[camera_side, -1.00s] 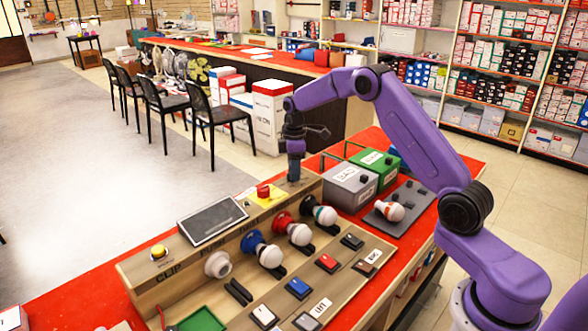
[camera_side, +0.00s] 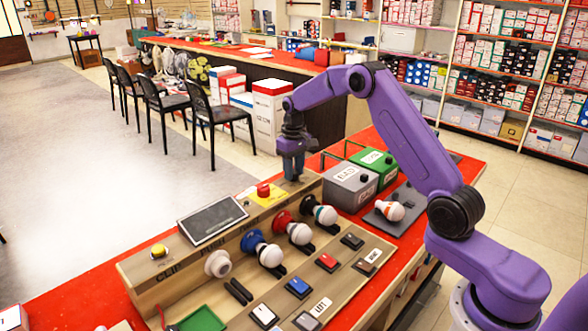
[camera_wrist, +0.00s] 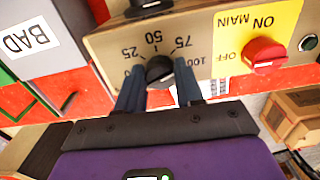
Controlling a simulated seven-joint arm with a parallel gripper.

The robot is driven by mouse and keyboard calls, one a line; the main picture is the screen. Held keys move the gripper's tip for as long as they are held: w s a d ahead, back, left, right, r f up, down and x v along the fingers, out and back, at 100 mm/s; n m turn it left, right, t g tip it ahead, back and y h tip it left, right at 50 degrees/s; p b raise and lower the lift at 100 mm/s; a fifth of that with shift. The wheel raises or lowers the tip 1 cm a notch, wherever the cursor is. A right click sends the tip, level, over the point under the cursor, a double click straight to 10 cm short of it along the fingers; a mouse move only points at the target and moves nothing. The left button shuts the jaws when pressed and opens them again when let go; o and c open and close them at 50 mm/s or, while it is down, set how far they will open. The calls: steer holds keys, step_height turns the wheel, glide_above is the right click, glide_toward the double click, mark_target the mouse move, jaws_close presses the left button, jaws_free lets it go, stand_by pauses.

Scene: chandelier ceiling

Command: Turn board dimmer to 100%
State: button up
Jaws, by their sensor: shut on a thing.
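The board dimmer is a black round knob (camera_wrist: 159,70) on a wooden panel in the wrist view. Marks from 0 through 25, 50, 75 to 100 run in an arc around it. My gripper (camera_wrist: 160,82) has one finger on each side of the knob and is shut on it. The knob's pointer cannot be read clearly. In the side view my gripper (camera_side: 291,176) points down at the far end of the wooden board (camera_side: 345,243); it hides the knob there.
A yellow plate with a red main switch (camera_wrist: 265,54) sits beside the dimmer, its text reading ON and OFF. The grey BAD box (camera_side: 351,186) and green box (camera_side: 376,167) stand right of my gripper. Several bulbs (camera_side: 299,234) line the board.

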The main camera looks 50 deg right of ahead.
steer(key=m, duration=0.4)
steer(key=shift+a, duration=0.1)
steer(key=shift+r, duration=0.1)
stand_by(0.4)
steer(key=o, duration=1)
step_height(320, 180, up, 17)
steer(key=shift+r, duration=0.15)
stand_by(0.4)
